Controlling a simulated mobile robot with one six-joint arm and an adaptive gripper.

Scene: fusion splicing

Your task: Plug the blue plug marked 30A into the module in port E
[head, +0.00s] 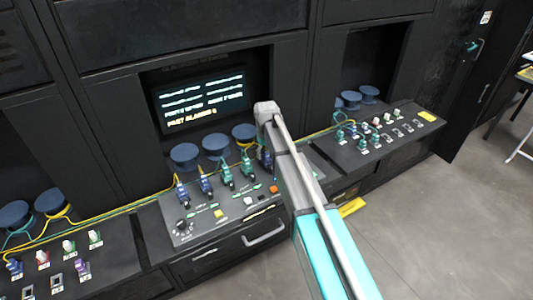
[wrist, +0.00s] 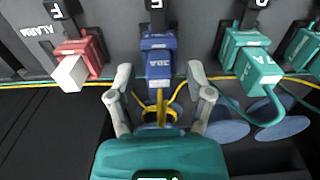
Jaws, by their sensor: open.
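The blue plug marked 30A (wrist: 158,66) is in the middle of the wrist view, in line with a blue module (wrist: 157,42) under the letter E (wrist: 156,4). A yellow cable runs from its near end. I cannot tell whether the plug is fully seated in the module. My gripper (wrist: 160,78) is open, with one grey finger on each side of the plug and a visible gap to each. In the head view my arm hides the gripper and most of this port.
A red module with a white cap (wrist: 70,72) is left at F. Cables run across behind the fingers. In the head view, a lit screen (head: 203,98) and round blue spools (head: 185,154) stand behind the console.

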